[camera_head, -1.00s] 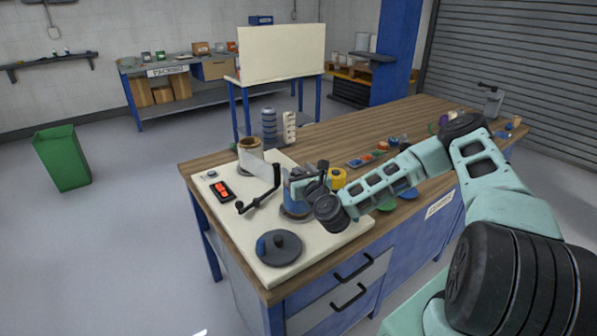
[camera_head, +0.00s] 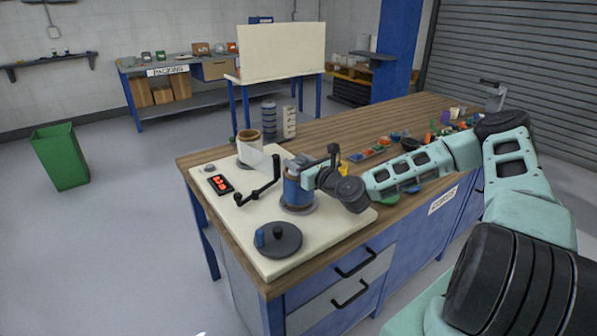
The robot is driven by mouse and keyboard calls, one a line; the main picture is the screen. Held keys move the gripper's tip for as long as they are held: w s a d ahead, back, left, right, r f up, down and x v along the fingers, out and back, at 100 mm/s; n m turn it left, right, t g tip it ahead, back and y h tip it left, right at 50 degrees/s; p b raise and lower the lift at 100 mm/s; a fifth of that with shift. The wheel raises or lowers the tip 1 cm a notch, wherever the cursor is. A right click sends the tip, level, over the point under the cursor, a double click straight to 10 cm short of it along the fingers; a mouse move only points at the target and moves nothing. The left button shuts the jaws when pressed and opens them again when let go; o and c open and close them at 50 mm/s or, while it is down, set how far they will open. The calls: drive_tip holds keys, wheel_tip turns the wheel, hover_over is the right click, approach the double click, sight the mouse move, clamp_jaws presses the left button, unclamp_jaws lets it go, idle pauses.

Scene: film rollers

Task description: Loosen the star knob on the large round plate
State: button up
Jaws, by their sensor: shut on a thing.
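A large dark round plate (camera_head: 280,241) lies flat at the front of the pale board. A black knob (camera_head: 278,231) stands at its centre and a small blue part (camera_head: 259,239) is at its left edge. The knob's star shape is too small to make out. My gripper (camera_head: 309,176) is apart from this plate, behind and to its right. It reaches in from the right against the upper part of an upright blue roll (camera_head: 291,191) and looks shut on it. The exact contact is hidden by my wrist.
A black crank bar (camera_head: 259,194) stands left of the roll, near a white sheet (camera_head: 257,161) and a brown-cored roll (camera_head: 248,147). A black box with red displays (camera_head: 221,184) is at the left. Small coloured parts crowd the bench behind my arm.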

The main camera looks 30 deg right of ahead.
drive_tip(key=n+y+b, duration=0.1)
drive_tip(key=y+b, duration=0.1)
drive_tip(key=n+g+y+b, duration=0.1)
drive_tip(key=y+b, duration=0.1)
drive_tip(key=n+y+b, duration=0.1)
drive_tip(key=b, duration=0.1)
drive_tip(key=shift+d+f+n+g+y+b, duration=0.15)
drive_tip(key=shift+f+n+g+y+b, duration=0.15)
drive_tip(key=shift+f+n+y+b, duration=0.1)
drive_tip(key=n+g+y+b, duration=0.1)
drive_tip(key=y, duration=0.1)
drive_tip(key=n+g+y+b, duration=0.1)
drive_tip(key=n+y, duration=0.1)
drive_tip(key=shift+r+g+b, duration=0.3)
drive_tip(key=shift+g+b, duration=0.1)
drive_tip(key=n+g+y, duration=0.1)
drive_tip(key=n+g+y+p, duration=0.1)
drive_tip(key=g+y, duration=0.1)
drive_tip(key=shift+r+n, duration=0.3)
drive_tip(key=shift+n, duration=0.1)
drive_tip(key=shift+n+g+y+p, duration=0.45)
drive_tip(key=shift+n+g+y, duration=0.35)
drive_tip(key=shift+g, duration=0.4)
drive_tip(key=shift+f+n+g+y+p, duration=0.15)
drive_tip(key=shift+n+g+y+p, duration=0.45)
drive_tip(key=shift+n+g, duration=1.5)
drive_tip(key=shift+s+a+f+g, duration=0.1)
drive_tip(key=shift+a+g, duration=0.1)
drive_tip(key=shift+g, duration=0.5)
drive_tip(key=o, duration=1)
